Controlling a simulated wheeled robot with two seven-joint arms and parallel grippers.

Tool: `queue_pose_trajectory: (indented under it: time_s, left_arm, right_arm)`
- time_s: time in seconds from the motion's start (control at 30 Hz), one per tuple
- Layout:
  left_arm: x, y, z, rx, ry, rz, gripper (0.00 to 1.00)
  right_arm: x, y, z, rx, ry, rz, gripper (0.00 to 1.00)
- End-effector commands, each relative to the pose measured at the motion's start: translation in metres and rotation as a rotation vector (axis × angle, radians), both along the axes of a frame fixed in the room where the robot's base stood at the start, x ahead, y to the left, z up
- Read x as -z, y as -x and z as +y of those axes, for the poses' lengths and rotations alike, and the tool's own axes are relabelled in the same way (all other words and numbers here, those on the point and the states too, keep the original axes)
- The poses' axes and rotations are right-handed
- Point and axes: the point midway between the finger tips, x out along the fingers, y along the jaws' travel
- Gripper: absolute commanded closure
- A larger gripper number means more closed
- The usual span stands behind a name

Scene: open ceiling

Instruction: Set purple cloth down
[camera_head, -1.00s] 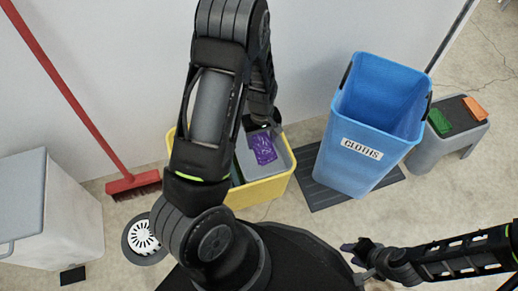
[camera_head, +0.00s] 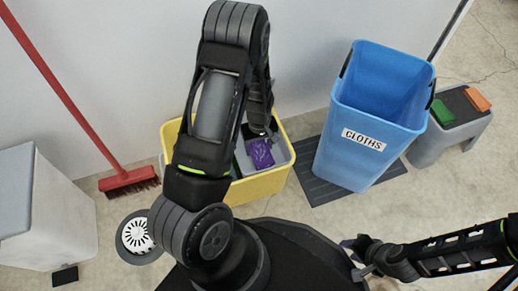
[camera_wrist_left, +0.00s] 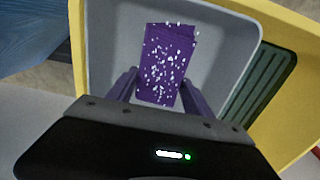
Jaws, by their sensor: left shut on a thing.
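The purple cloth (camera_head: 262,153) with white specks is at the grey inner compartment on the right side of the yellow bucket (camera_head: 258,187). My left gripper (camera_head: 262,130) reaches over the bucket from above and is shut on the cloth. In the left wrist view the cloth (camera_wrist_left: 168,62) stands between the two fingers, with the grey compartment walls (camera_wrist_left: 232,55) around it. I cannot tell whether it touches the compartment floor. My left arm hides part of the bucket. My right gripper (camera_head: 358,250) is low at the right, away from the bucket; its fingers are unclear.
A blue bin marked CLOTHS (camera_head: 362,150) stands on a dark mat (camera_head: 325,190) right of the bucket. A grey stool (camera_head: 450,135) holds a green and an orange block. A red broom (camera_head: 128,180), a round floor drain (camera_head: 137,233) and a grey box (camera_head: 45,215) are at the left.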

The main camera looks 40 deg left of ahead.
Motion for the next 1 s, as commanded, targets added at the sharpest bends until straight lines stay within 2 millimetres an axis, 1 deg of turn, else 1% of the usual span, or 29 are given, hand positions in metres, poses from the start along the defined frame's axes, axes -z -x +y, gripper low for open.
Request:
queue_pose_trajectory:
  time_s: [0.03, 0.07, 0.33, 0.43, 0.47, 0.7, 0.73, 1.0]
  left_arm:
    - [0.0086, 0.0001, 0.0001, 0.000, 0.000, 0.000, 0.80]
    - [0.0101, 0.0001, 0.0001, 0.000, 0.000, 0.000, 0.80]
    - [0.0092, -0.0001, -0.0001, 0.000, 0.001, -0.001, 0.80]
    - [0.0124, 0.0000, 0.0000, 0.000, 0.000, 0.000, 0.80]
    - [0.0124, 0.0000, 0.0000, 0.000, 0.000, 0.000, 0.40]
    - [0.0114, 0.0000, 0.0000, 0.000, 0.000, 0.000, 0.20]
    - [0.0114, 0.0000, 0.0001, 0.000, 0.000, 0.000, 0.19]
    - [0.0097, -0.0001, 0.0000, 0.000, 0.001, -0.001, 0.19]
  right_arm:
    - [0.0059, -0.0006, 0.0001, 0.001, 0.000, -0.002, 0.64]
    - [0.0063, -0.0008, 0.0001, 0.001, 0.000, -0.002, 0.64]
    - [0.0047, -0.0011, 0.0002, 0.001, 0.001, -0.003, 0.64]
    - [0.0070, -0.0014, 0.0001, 0.001, 0.001, -0.003, 0.64]
    - [0.0068, -0.0013, 0.0000, 0.001, 0.001, -0.003, 0.64]
    - [0.0060, -0.0012, 0.0001, 0.001, 0.001, -0.003, 0.64]
    - [0.0060, -0.0012, 0.0000, 0.001, 0.001, -0.003, 0.64]
    - [0.0047, -0.0011, 0.0000, 0.001, 0.001, -0.003, 0.64]
